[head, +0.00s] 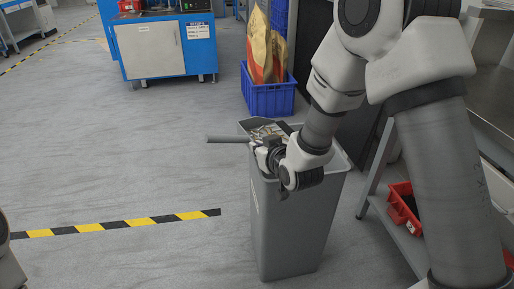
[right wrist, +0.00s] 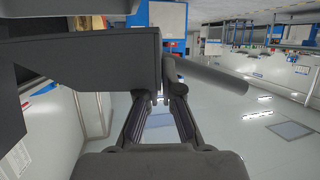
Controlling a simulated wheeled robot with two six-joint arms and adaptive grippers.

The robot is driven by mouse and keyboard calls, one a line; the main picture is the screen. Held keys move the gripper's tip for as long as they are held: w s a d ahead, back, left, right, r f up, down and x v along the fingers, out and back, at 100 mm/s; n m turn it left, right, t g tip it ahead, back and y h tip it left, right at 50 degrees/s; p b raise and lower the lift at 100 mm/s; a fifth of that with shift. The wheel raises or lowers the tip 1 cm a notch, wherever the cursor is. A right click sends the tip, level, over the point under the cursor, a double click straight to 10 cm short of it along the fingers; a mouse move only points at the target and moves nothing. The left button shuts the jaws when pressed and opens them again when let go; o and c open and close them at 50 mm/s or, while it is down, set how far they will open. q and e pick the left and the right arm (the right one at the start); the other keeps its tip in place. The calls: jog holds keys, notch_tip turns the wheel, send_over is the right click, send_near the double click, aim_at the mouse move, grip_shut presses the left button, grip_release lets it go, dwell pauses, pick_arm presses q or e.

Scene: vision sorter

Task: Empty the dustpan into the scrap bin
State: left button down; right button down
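The scrap bin (head: 285,225) is a tall grey open-topped bin standing on the floor in the head view. My right gripper (head: 266,153) is at the near left part of its rim, shut on the dustpan. The dustpan's grey bar handle (head: 228,139) sticks out to the left past the bin. Its dark body (right wrist: 85,72) fills the upper left of the right wrist view, with the fingers (right wrist: 163,98) closed at its edge. Pale scraps (head: 270,131) show at the bin's opening; I cannot tell whether they lie in the pan or the bin. My left gripper is out of view.
A blue crate (head: 268,98) with paper sacks (head: 262,50) stands behind the bin. A shelf (head: 400,235) with a red box (head: 404,207) is close on the right. A blue cabinet (head: 150,52) stands at the back. Floor left of the bin is clear, with striped tape (head: 118,224).

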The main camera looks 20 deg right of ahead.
jog(key=shift+f+b, duration=0.6)
jog(key=shift+f, duration=0.15)
jog(key=shift+d+r+p, duration=0.15)
jog(key=shift+r+p, duration=0.15)
jog(key=shift+r, duration=0.05)
jog(key=shift+w+d+r+m+y+p, duration=0.1)
jog(key=shift+d+r+m+y+p, duration=0.25)
jog(key=shift+r+m, duration=0.15)
jog(key=shift+s+d+r+m+y+p, duration=0.1)
jog(key=shift+d+r+m+y+p, duration=0.25)
jog(key=shift+r, duration=0.25)
jog(key=shift+w+d+r+m+y+p, duration=0.1)
jog(key=shift+d+r+m+y+p, duration=0.15)
jog(key=shift+r+m+p, duration=0.25)
jog(key=shift+d+r+m+y+p, duration=0.6)
jog(key=shift+d+r+p, duration=0.25)
jog(key=shift+d+r, duration=0.4)
jog(key=d+r+n+h+p, duration=0.3)
jog(key=d+r+p, duration=0.4)
jog(key=p, duration=1.3)
jog(key=shift+w+d+n, duration=0.15)
jog(key=shift+d+n, duration=0.4)
jog(key=shift+n, duration=0.1)
